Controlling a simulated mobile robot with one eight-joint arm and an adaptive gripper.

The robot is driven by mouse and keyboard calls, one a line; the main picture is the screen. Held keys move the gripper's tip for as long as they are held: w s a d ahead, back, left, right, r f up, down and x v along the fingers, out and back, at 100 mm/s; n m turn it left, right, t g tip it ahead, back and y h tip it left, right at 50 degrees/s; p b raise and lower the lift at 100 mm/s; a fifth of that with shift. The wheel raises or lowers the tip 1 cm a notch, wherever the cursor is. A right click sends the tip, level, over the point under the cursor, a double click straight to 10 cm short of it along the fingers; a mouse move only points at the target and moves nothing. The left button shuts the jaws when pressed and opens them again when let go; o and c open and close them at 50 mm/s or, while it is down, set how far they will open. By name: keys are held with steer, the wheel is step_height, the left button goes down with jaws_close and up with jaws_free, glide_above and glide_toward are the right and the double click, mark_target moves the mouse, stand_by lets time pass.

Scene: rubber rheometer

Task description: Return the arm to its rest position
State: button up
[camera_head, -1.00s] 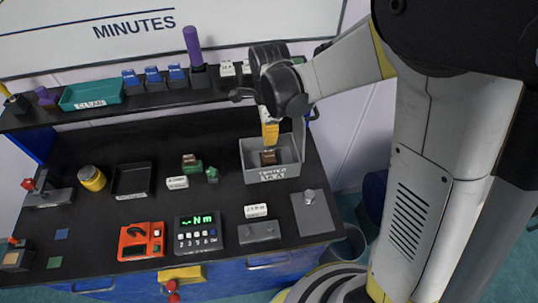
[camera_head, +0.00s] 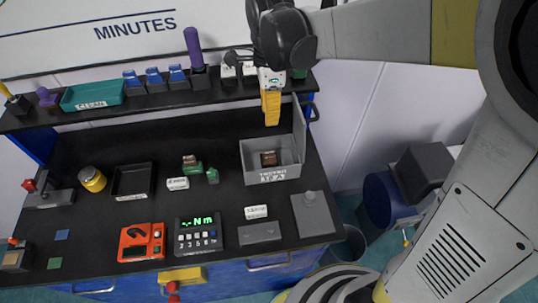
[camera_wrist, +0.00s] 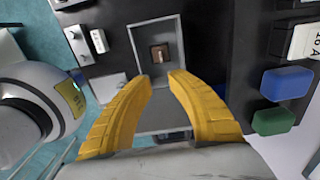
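My gripper (camera_head: 271,107) is above the grey open bin (camera_head: 272,174) at the right of the bench in the head view. In the wrist view my gripper (camera_wrist: 160,85) shows two yellow fingers spread apart with nothing between them. The grey bin (camera_wrist: 130,42) lies beyond the fingertips there. A small brown block (camera_head: 269,158) sits inside the bin, and it also shows in the wrist view (camera_wrist: 160,52). My arm reaches in from the right.
A shelf (camera_head: 150,102) along the back holds blue-topped items, a purple-handled tool (camera_head: 194,48) and a teal tray (camera_head: 93,94). A red device (camera_head: 142,242) and a keypad display (camera_head: 198,236) stand at the front. The bin's raised lid (camera_head: 299,128) stands near my gripper.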

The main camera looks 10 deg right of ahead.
steer(key=s+d+r+n+t, duration=0.4)
steer(key=s+d+n+t, duration=0.45)
steer(key=s+n, duration=0.7)
steer(key=f+b, duration=0.5)
steer(key=w+d+f+n+g+b, duration=0.1)
steer(key=f+b, duration=0.5)
steer(key=f+n+b, duration=0.1)
steer(key=f+b, duration=0.5)
steer(key=shift+w+d+n, duration=0.25)
steer(key=shift+w+d, duration=0.05)
steer(key=o, duration=0.3)
steer(key=shift+f+b, duration=0.25)
steer(key=shift+b, duration=0.1)
steer(key=o, duration=0.5)
steer(key=shift+r+g, duration=0.1)
steer(key=shift+g, duration=0.15)
